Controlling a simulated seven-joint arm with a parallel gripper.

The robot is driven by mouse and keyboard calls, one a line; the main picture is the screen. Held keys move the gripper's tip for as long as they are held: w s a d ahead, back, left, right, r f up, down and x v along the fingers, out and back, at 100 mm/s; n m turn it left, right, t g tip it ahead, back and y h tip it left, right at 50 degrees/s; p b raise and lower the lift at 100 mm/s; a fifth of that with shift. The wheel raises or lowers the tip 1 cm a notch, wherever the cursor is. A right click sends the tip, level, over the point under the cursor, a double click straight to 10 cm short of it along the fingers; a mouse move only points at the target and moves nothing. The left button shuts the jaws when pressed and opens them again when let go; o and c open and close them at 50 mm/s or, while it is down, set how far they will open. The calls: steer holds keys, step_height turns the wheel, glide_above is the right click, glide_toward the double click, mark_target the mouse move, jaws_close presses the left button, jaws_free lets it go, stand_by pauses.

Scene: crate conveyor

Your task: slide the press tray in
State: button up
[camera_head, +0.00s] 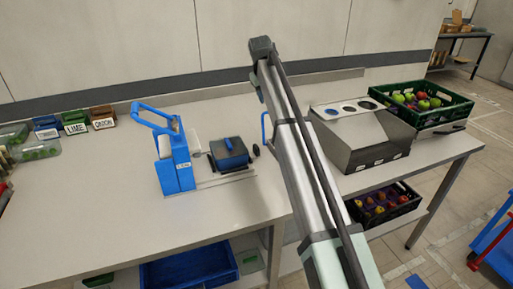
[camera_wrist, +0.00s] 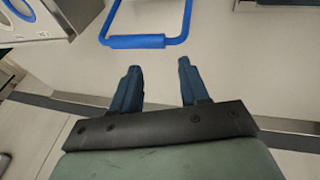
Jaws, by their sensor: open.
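The press (camera_head: 174,160) is a blue upright body with a raised blue lever handle (camera_head: 153,117), standing left of centre on the bench. A dark tray with a blue block on it (camera_head: 230,152) sits to its right, apart from the body, with a dark round knob (camera_head: 256,150) at its right end. My gripper (camera_wrist: 158,68) is open and empty in the wrist view. A blue U-shaped handle (camera_wrist: 136,42) lies just beyond its fingertips, not between them. In the head view my arm rises right of the tray, and its fingers cannot be made out.
A grey dispenser box (camera_head: 375,156) stands right of my arm, with a green fruit crate (camera_head: 420,103) behind it. Labelled containers (camera_head: 75,122) and clear bins (camera_head: 38,148) stand at left. The bench front left is clear. A blue crate (camera_head: 190,270) lies below.

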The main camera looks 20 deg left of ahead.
mark_target(256, 146)
steer(key=s+f+g, duration=0.4)
steer(key=s+f, duration=0.1)
steer(key=s, duration=0.4)
steer(key=shift+m, duration=0.3)
step_height(256, 146, down, 13)
steer(key=shift+a+f, duration=0.15)
steer(key=shift+f, duration=0.05)
steer(key=shift+c, duration=0.3)
jaws_close()
